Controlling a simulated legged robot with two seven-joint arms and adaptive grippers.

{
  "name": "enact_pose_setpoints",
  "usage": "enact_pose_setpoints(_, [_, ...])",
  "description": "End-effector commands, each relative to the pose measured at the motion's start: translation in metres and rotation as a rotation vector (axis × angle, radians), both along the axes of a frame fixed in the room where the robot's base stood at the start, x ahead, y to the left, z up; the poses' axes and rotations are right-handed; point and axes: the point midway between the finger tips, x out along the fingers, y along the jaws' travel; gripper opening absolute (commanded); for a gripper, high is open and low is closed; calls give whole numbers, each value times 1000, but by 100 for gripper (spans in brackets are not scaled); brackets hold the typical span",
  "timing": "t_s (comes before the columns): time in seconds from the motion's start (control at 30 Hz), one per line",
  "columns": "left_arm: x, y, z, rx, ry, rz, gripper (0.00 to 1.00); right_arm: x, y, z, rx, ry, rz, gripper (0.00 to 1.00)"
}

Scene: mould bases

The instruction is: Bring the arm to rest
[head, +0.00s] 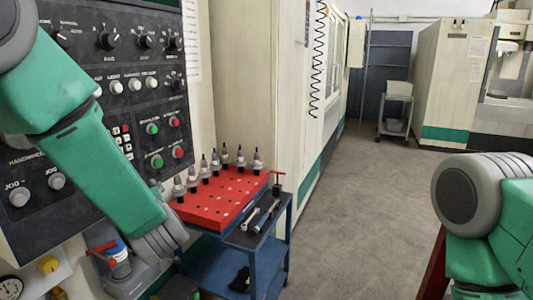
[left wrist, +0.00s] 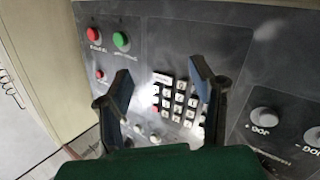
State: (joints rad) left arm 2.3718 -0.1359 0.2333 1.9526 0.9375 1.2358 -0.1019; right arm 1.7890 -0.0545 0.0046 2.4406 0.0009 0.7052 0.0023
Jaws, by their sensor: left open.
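My left arm (head: 85,150) is green and reaches down from the upper left in the head view, in front of a dark control panel (head: 90,75). My left gripper (left wrist: 162,95) shows in the left wrist view with its two dark fingers spread apart and nothing between them. Beyond the fingers is the panel's keypad (left wrist: 175,100). I cannot make out these fingers in the head view. My right arm (head: 490,215) shows at the right edge; its gripper is out of the picture.
A red rack (head: 225,200) with several tool holders (head: 205,168) stands on a blue cart (head: 262,245), with hand tools (head: 258,217) beside it. Panel knobs (head: 57,181) are close to my left arm.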

Motion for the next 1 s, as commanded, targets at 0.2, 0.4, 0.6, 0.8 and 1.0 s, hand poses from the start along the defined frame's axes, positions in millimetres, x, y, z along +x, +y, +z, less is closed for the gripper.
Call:
enact_pose_setpoints(0.2, [-55, -3, -166, 22, 372, -230, 50, 0, 0, -21, 0, 0, 0, 40])
enact_pose_setpoints(0.4, [-146, -5, -290, -10, 718, -420, 50, 0, 0, -35, 0, 0, 0, 40])
enact_pose_setpoints(0.6, [-269, -6, -377, -80, 1070, -589, 50, 0, 0, -50, 0, 0, 0, 40])
enact_pose_setpoints(0.8, [-369, -6, -413, -156, 1330, -707, 50, 0, 0, -59, 0, 0, 0, 40])
enact_pose_setpoints(1.0, [-406, -6, -419, -188, 1423, -750, 50, 0, 0, -61, 0, 0, 0, 40])
